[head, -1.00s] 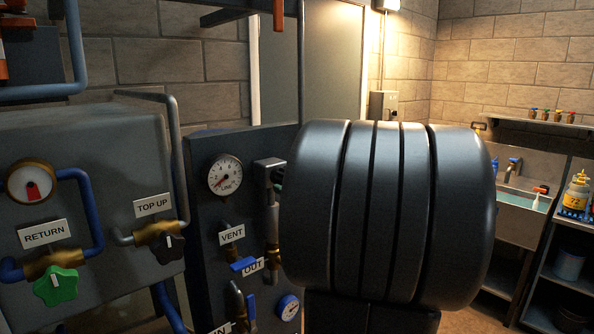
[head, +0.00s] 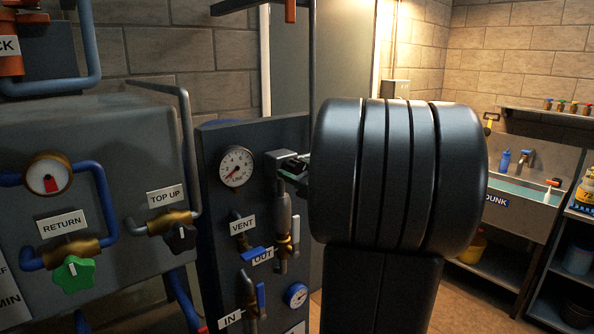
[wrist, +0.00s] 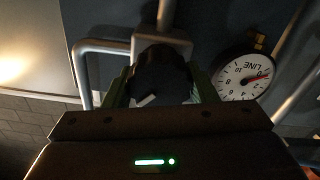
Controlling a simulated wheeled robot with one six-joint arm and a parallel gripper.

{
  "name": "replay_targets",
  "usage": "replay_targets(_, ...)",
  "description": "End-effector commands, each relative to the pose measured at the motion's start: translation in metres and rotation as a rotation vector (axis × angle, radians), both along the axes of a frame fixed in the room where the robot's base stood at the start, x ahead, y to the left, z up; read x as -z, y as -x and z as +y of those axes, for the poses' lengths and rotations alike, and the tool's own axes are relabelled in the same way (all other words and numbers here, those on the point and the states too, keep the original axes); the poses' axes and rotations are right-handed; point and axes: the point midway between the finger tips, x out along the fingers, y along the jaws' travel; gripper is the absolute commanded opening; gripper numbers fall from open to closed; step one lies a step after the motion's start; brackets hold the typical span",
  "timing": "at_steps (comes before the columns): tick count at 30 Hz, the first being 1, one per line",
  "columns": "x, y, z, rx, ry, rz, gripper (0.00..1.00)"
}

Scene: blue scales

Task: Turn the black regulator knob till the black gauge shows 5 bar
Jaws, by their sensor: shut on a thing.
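The black regulator knob (wrist: 160,70) has a white mark on its face, pointing to the lower left in the wrist view. My gripper (wrist: 162,86) is shut on it, with a green finger on each side. In the head view the knob (head: 293,167) is small and partly hidden by my arm. The black gauge (head: 236,166), labelled LINE, has a white face and a red needle near the low end of the scale. The gauge shows rotated in the wrist view (wrist: 243,79) beside the knob. I cannot read an exact value.
A blue gauge (head: 296,295) sits lower on the panel (head: 219,215), near blue-handled valves. On the left are a green RETURN knob (head: 74,272) and another black knob at TOP UP (head: 181,238). A sink (head: 530,192) stands at right. My arm blocks the middle of the head view.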

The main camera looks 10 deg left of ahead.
Motion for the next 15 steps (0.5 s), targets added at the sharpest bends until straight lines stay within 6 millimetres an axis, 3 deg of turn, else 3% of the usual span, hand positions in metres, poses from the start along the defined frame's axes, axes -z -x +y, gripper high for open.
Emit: replay_targets(15,0.0068,-0.0003,0.0000,-0.001,-0.082,0.104,0.29)
